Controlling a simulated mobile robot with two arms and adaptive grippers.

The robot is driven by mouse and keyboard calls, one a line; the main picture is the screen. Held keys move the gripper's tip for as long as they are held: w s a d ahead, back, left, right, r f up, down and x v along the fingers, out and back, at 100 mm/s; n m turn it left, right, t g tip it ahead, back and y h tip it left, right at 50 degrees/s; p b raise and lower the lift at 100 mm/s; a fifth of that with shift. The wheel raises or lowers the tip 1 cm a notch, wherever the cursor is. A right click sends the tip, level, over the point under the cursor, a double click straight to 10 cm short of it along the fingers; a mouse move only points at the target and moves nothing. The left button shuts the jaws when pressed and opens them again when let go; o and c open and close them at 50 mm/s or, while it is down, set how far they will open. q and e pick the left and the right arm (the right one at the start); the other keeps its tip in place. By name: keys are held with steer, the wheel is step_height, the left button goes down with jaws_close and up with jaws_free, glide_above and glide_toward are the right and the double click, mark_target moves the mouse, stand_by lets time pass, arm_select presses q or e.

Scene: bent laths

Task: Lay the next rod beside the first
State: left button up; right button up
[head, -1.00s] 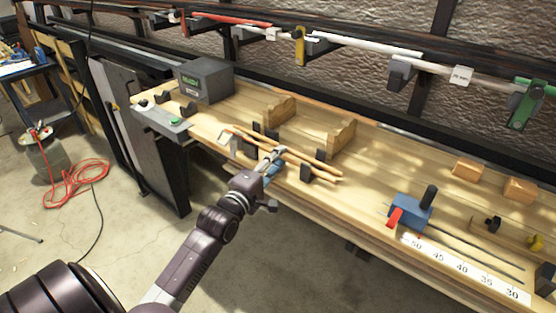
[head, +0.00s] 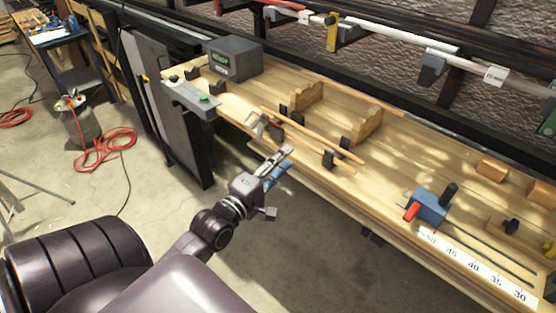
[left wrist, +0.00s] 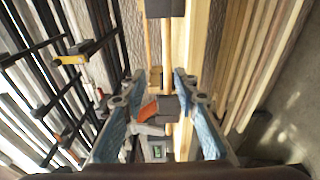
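Two thin wooden rods (head: 310,135) lie close together, slanting along the bench on dark upright supports (head: 335,157). A rod (left wrist: 166,45) also shows ahead in the left wrist view, running up to a dark block (left wrist: 165,8). My left gripper (head: 282,162) is just off the front edge of the bench, apart from the rods. In the left wrist view its blue-padded fingers (left wrist: 158,112) are spread, with nothing held between them. My right gripper is out of view.
The wooden bench (head: 390,180) carries a grey box with a display (head: 235,58), notched wooden blocks (head: 368,122), a blue clamp with a red handle (head: 428,206) and a white scale (head: 475,268). A rail with pipes (head: 385,32) runs behind.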

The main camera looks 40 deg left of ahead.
arm_select(q)
steer(key=s+d+f+m+g, duration=0.1)
steer(key=s+f+m+g, duration=0.25)
steer(key=f, duration=0.85)
steer(key=s+d+f+m+g, duration=0.2)
steer(key=s+f, duration=0.3)
steer(key=f, duration=0.8)
steer(key=s+d+f+m+g, duration=0.1)
steer(key=s+f+m+g, duration=0.25)
steer(key=f, duration=0.85)
steer(key=s+d+f+m+g, duration=0.2)
steer(key=s+d+f+m, duration=0.1)
steer(key=s+f, duration=0.4)
steer(key=s+d+f+m+g, duration=0.3)
steer(key=s+f+m, duration=0.2)
steer(key=s, duration=0.8)
steer(key=s+d+f+m+g+h, duration=0.1)
steer(key=s+d+f+m+g, duration=0.2)
steer(key=s+f, duration=0.7)
steer(key=shift+s+d+m, duration=0.3)
steer(key=shift+s+m, duration=0.2)
steer(key=shift+m, duration=0.2)
steer(key=shift+w+f, duration=0.1)
